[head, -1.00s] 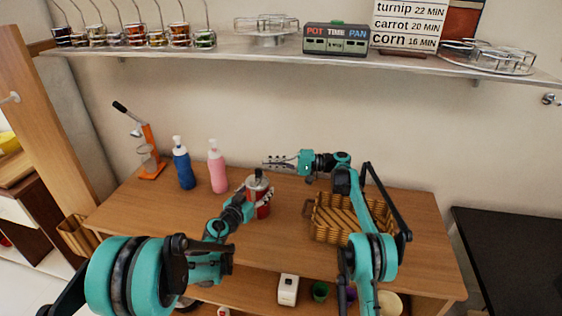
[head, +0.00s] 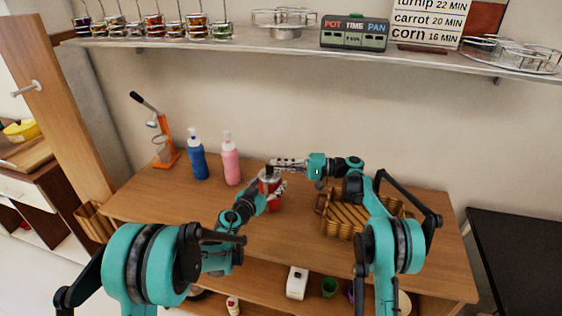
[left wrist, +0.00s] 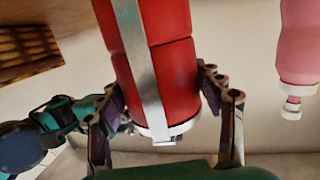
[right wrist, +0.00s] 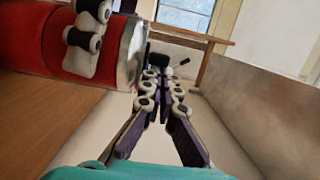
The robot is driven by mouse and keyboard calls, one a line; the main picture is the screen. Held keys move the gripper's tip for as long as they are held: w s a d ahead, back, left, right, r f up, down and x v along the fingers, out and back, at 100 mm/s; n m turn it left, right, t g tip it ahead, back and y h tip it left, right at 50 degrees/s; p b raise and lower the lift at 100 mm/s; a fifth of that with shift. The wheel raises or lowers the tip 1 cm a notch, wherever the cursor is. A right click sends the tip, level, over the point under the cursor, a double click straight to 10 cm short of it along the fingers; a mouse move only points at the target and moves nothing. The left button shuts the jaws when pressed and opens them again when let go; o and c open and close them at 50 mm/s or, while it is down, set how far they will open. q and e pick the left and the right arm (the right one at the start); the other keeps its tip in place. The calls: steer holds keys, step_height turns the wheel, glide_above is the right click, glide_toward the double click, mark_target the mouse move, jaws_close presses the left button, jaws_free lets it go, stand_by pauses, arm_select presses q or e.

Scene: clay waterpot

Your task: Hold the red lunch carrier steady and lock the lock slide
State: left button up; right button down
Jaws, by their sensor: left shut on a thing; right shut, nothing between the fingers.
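The red lunch carrier (head: 274,201) stands upright on the wooden table, with a dark handle at its top. My left gripper (head: 272,192) is shut on the carrier's body. In the left wrist view the red carrier (left wrist: 168,66) with its silver strap (left wrist: 137,60) lies between the left fingers. My right gripper (head: 276,163) is shut and empty, just behind and above the carrier's top. In the right wrist view the right fingertips (right wrist: 152,78) meet beside the carrier's silver rim. The carrier (right wrist: 60,35) fills the upper left there. I cannot make out the lock slide.
A pink bottle (head: 231,163) and a blue bottle (head: 198,158) stand left of the carrier. An orange juicer (head: 166,140) is farther left. A woven basket (head: 345,222) sits under my right arm. A shelf (head: 300,49) runs along the wall above.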

steer(key=shift+s+a, duration=0.3)
steer(key=shift+s, duration=0.4)
steer(key=w+d, duration=0.2)
steer(key=d, duration=0.9)
steer(key=shift+w+d, duration=0.2)
steer(key=shift+d, duration=0.05)
arm_select(q)
steer(key=o, duration=1.8)
